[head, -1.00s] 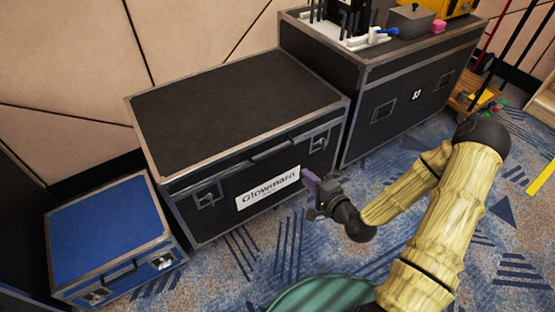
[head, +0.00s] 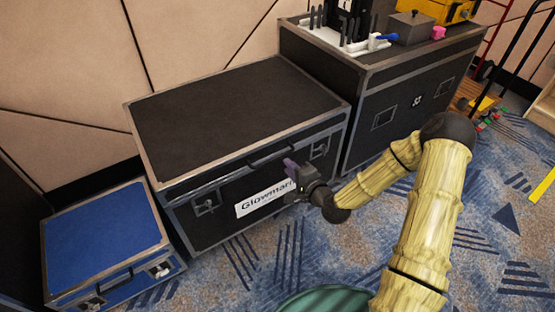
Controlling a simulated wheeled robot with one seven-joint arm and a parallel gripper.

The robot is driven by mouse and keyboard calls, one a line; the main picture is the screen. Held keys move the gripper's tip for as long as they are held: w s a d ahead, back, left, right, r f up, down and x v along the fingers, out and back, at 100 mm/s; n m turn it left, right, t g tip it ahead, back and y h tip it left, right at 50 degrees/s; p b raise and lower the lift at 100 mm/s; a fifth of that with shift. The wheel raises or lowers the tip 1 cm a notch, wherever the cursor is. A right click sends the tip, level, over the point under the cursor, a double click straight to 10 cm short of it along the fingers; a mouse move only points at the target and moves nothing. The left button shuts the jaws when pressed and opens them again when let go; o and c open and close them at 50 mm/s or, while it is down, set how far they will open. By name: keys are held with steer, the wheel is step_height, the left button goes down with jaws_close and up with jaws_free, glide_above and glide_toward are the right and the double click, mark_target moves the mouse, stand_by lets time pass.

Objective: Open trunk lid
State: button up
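The trunk (head: 225,215) is a black case with metal edges and a white label (head: 265,199) on its front, partly covered by my gripper. Its flat black lid (head: 235,112) is closed. A handle (head: 270,155) sits at the middle of the front, with a latch on the left (head: 206,204) and one on the right (head: 320,149).
A smaller blue case (head: 104,240) stands at the left. A taller black case (head: 400,110) stands at the right, with a grey box (head: 411,27), a pink item and a yellow case (head: 447,10) on top. A wall is behind. Patterned carpet in front is open.

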mark_target(277, 157)
steer(key=b+x, duration=0.1)
steer(key=x, duration=0.7)
steer(key=shift+b, duration=0.4)
steer(key=shift+c, duration=0.5)
jaws_close()
